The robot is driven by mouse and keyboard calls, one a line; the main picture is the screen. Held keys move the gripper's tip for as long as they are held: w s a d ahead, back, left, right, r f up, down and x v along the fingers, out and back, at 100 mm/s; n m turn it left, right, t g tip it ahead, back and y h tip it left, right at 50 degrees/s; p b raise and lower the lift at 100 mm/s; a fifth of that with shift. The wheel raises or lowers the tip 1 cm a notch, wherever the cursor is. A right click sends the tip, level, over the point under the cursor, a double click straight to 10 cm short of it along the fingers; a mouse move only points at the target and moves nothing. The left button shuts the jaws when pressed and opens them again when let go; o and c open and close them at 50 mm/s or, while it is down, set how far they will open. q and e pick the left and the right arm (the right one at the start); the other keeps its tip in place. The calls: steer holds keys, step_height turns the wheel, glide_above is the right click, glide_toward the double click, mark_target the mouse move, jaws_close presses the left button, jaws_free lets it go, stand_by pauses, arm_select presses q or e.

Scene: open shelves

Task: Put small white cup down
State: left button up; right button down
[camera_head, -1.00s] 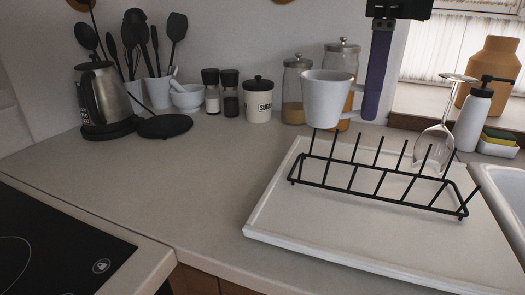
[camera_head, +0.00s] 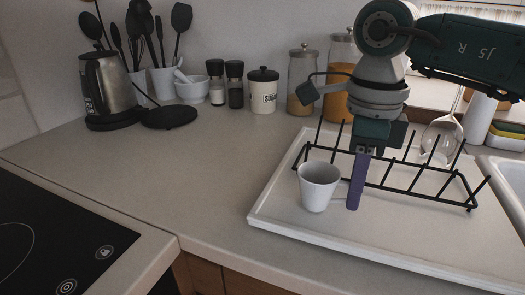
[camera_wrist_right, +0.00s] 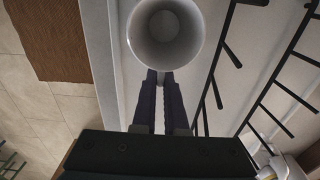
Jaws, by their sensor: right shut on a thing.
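The small white cup (camera_head: 319,190) is upright over the left part of the white tray (camera_head: 285,228), in front of the black rack. I cannot tell whether its base touches the tray. My right gripper (camera_head: 354,198) points down just right of the cup, its purple fingers shut at the cup's handle side; the handle is hidden. In the right wrist view the cup (camera_wrist_right: 165,35) shows its open, empty mouth beyond the fingertips of the right gripper (camera_wrist_right: 160,78). My left gripper is not in view.
Jars, a sugar tin (camera_head: 263,92) and a kettle (camera_head: 105,90) line the wall. The counter left of the tray is clear. A sink (camera_head: 505,180) lies right.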

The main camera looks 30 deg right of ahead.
steer(key=shift+f, duration=0.1)
steer(key=c, duration=1.4)
jaws_free()
steer(key=shift+f, duration=0.1)
steer(key=o, duration=0.4)
steer(key=shift+o, duration=0.2)
